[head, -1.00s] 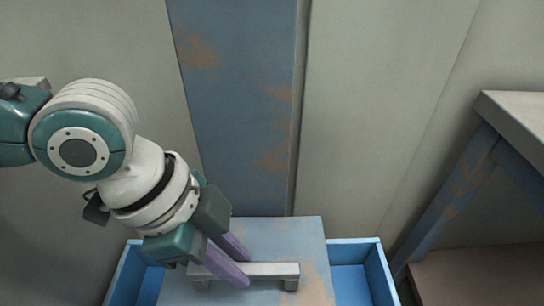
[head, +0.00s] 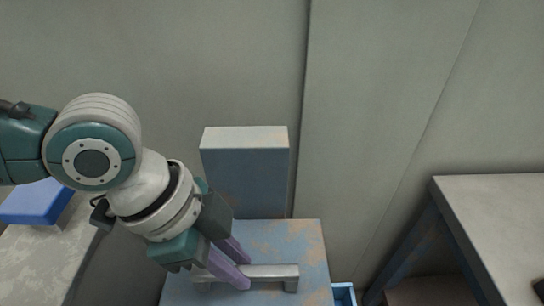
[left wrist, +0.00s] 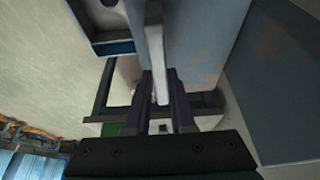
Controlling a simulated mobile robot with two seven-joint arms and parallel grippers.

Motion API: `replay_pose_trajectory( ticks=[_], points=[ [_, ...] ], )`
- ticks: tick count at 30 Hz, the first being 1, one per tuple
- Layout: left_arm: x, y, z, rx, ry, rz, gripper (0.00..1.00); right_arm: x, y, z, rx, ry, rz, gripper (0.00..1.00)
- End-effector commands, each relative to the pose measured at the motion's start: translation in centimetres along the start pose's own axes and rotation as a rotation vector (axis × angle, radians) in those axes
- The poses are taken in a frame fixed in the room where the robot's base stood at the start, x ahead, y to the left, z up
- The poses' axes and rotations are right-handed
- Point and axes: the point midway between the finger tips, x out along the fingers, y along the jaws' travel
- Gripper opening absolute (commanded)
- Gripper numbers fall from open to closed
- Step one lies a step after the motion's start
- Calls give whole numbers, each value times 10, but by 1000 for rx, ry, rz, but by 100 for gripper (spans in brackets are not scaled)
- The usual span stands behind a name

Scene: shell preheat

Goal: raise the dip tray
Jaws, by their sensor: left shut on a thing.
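A pale bar handle (head: 278,271) sits on a blue, rust-worn flat panel (head: 312,245), which I take to be the dip tray, at the bottom centre of the head view. My left gripper (head: 242,270) is shut on the handle near its left part, with purple fingers on either side of the bar. In the left wrist view the gripper (left wrist: 160,100) has the handle (left wrist: 155,45) between its dark fingers, with the panel (left wrist: 200,45) beside it. The panel's lower part is out of the head view. My right gripper is not in view.
A blue post (head: 245,180) with a pale top stands behind the panel. A bright blue walled box (head: 343,293) shows a corner at the lower right of the panel. A bench (head: 500,205) stands at right; another (head: 40,265) at left bears a blue block (head: 38,203).

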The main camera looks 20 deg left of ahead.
Motion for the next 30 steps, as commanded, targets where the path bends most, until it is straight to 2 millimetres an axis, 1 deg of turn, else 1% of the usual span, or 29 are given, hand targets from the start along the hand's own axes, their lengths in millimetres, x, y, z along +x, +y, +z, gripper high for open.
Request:
replay_pose_trajectory(
  ticks=[1, 4, 18, 19, 26, 27, 30],
  points=[
    [-9, 0, -5, 0, 4, 0, 0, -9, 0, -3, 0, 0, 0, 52],
    [-14, 0, -7, 0, 5, 0, 0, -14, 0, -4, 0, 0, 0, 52],
    [-16, 0, -10, 1, 10, 0, 0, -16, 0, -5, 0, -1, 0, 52],
    [-16, 0, -10, 1, 10, 0, 24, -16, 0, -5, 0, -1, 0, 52],
    [-16, 0, -8, 0, 5, 0, 50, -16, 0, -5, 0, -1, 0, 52],
    [-15, 0, -8, 0, 4, 0, 52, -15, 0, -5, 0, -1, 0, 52],
    [-15, 0, -7, 0, 3, 0, 52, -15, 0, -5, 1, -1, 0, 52]
  ],
)
